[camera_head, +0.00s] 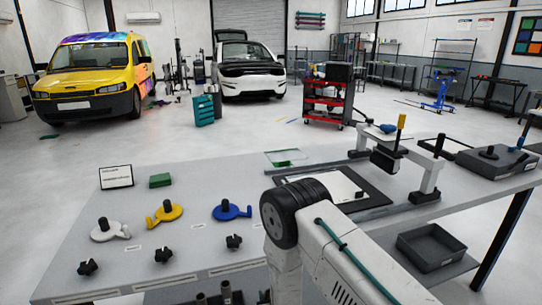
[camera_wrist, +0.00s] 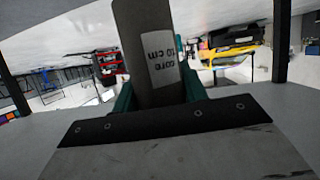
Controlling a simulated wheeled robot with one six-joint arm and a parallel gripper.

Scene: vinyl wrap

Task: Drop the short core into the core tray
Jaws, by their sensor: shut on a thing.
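The short core (camera_wrist: 150,50) is a dark grey tube with a pale label reading "core 10 cm", upside down in the wrist view. My gripper (camera_wrist: 157,88) has teal fingers on both sides of the core and is shut on it. In the head view my arm rises at the lower right, and the gripper and core are not visible. A dark grey open tray (camera_head: 432,247), seemingly the core tray, sits at the table's right front. It looks empty. It does not show in the wrist view.
The table (camera_head: 75,235) carries white, yellow and blue handled tools (camera_head: 231,211), black knobs (camera_head: 163,254), a green block (camera_head: 160,180) and a dark mat (camera_head: 380,198). A clamp-like frame (camera_head: 425,180) stands behind the tray.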

